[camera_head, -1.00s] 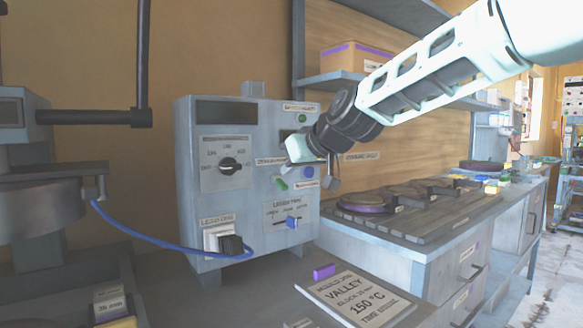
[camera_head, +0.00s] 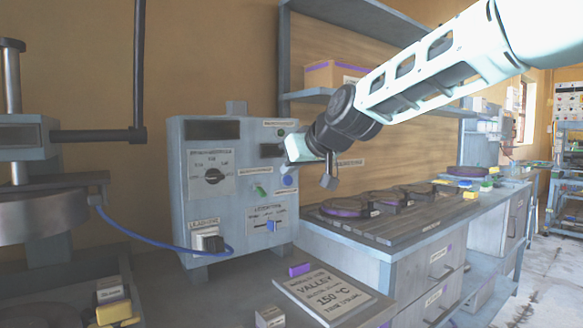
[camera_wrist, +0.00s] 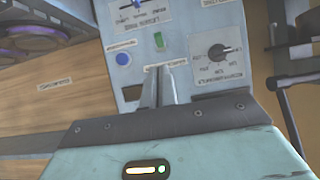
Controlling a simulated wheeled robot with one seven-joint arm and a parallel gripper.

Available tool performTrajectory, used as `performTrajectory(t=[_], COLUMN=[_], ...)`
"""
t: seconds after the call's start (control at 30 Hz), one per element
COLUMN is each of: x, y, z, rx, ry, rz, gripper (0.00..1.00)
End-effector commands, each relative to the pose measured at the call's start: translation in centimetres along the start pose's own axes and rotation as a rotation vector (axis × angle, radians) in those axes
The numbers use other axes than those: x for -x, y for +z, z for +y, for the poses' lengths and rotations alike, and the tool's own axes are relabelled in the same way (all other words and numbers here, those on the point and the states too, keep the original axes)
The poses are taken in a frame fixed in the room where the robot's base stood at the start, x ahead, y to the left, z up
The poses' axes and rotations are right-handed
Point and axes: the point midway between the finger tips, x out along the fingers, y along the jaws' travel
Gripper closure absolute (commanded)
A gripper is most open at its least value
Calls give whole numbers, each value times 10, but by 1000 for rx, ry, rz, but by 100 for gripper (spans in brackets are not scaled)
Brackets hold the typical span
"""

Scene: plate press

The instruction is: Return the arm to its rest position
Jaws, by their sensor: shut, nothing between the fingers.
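My gripper (camera_head: 329,172) hangs at the end of my white arm (camera_head: 430,75), in front of the right side of a grey control box (camera_head: 215,225). In the wrist view its two fingers (camera_wrist: 158,88) are together, with nothing between them, pointing at the box's panel. The panel carries a black dial (camera_head: 212,175), a green switch (camera_head: 260,190), a blue button (camera_head: 288,181) and a blue slider (camera_head: 271,226). I cannot tell whether the fingertips touch the panel.
A press (camera_head: 40,205) stands at the left, joined to the box by a blue cable (camera_head: 140,238). A sign (camera_head: 328,295) lies in front. A bench (camera_head: 400,238) with dark round plates (camera_head: 343,207) is at right. A shelf (camera_head: 305,95) is behind my arm.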

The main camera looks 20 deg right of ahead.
Motion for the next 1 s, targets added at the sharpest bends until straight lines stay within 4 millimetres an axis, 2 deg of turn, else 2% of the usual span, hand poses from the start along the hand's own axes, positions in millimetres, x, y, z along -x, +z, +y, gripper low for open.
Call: performTrajectory(t=[0.17,0.27,0.37,0.47,0.6,0.7,0.8,1.0], x=[-1,-1,4,17,50,78,104,156], y=[8,35,83,143,230,284,328,400], z=[-8,-34,-74,-114,-157,-174,-181,-178], rx=[2,10,26,52,104,146,187,275], ry=[-14,-55,-118,-178,-236,-253,-256,-234], rz=[-20,-84,-200,-342,-548,-679,-789,-973], gripper=[100,100,100,100,100,100,100,100])
